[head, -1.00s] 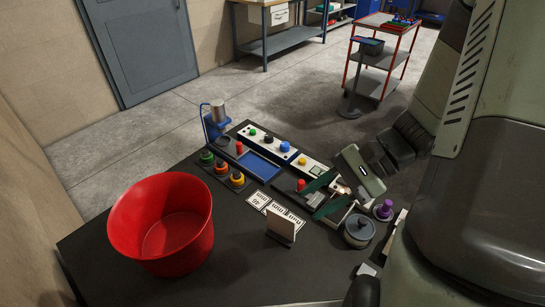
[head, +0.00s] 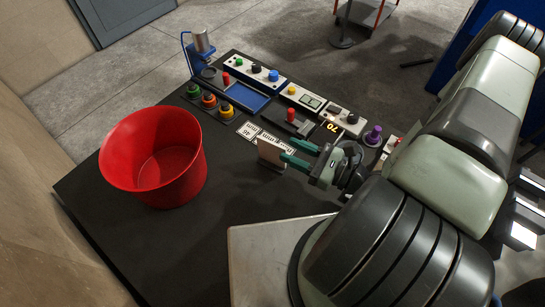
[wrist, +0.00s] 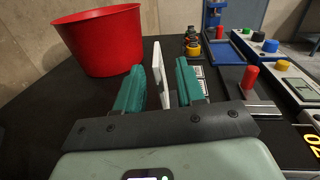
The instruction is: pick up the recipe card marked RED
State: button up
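A thin upright pale board (head: 270,153) stands on the dark table; its lettering is not visible. In the wrist view, it (wrist: 159,86) stands edge-on between my fingers. Several white cards (head: 249,130) with dark print lie flat behind it; in the wrist view they (wrist: 198,72) show past the right finger. The print is too small to tell which card is marked RED. My gripper (head: 286,150) is low beside the board's right edge. In the wrist view, my gripper (wrist: 160,68) is open, with a gap on each side of the board.
A large red bin (head: 155,160) stands left of the board. Green, orange and yellow knobs (head: 209,100), a blue tray (head: 247,96) and button panels (head: 256,72) line the back. A red-handled device (head: 291,116) and purple knob (head: 373,135) stand right. The front-left table is clear.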

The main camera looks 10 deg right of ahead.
aim_at(257, 137)
jog(key=x, duration=0.7)
jog(key=shift+a+f, duration=0.1)
jog(key=shift+a, duration=0.25)
jog(key=shift+c, duration=0.4)
grip_shut()
